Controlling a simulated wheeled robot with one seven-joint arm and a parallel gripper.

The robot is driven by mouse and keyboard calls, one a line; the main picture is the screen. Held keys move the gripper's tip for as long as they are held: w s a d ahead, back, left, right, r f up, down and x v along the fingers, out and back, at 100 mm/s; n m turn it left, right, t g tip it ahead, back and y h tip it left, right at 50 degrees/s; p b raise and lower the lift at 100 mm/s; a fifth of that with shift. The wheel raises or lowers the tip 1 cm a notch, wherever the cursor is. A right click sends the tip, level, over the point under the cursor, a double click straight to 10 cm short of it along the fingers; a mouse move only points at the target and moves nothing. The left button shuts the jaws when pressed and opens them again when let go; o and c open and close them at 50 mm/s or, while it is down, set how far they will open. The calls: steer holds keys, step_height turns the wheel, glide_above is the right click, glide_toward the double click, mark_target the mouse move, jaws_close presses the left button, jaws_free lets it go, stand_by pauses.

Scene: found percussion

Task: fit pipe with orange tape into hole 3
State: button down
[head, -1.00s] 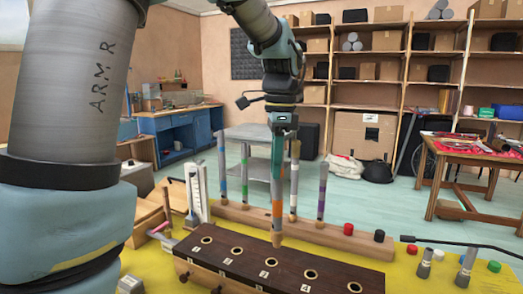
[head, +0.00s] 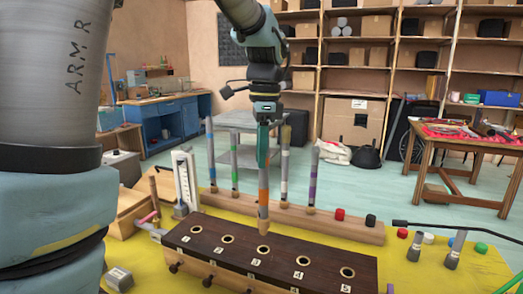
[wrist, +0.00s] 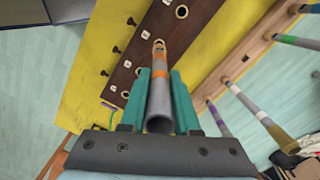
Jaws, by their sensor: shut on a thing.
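The pipe with orange tape (head: 264,192) is upright in my gripper (head: 265,122), which is shut on its upper part. Its tan lower end hangs just above the dark board. In the head view that end appears just behind and above hole 3 (head: 263,250), the middle hole of the row; a small gap shows. In the wrist view the pipe (wrist: 158,98) points away between the teal fingers (wrist: 158,95). Its far end covers part of the board there, so its exact alignment with the hole is hard to tell.
The dark board (head: 183,235) has a row of numbered holes with pegs on its front. Behind it a wooden rack (head: 345,228) holds several upright taped pipes, close to my held pipe. A white gauge stand (head: 185,180) stands left.

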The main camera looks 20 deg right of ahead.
step_height(320, 180, down, 4)
steer(key=shift+b, duration=1)
steer(key=shift+p, duration=0.75)
stand_by(0.9)
steer(key=shift+f+b, duration=0.9)
steer(key=shift+f, duration=0.8)
steer(key=c, duration=0.6)
jaws_free()
steer(key=shift+o, duration=0.2)
steer(key=shift+r, duration=0.1)
step_height(320, 180, up, 11)
steer(key=b, duration=0.1)
steer(key=shift+d+f, duration=0.2)
steer(key=shift+d, duration=0.1)
steer(key=shift+s, duration=0.1)
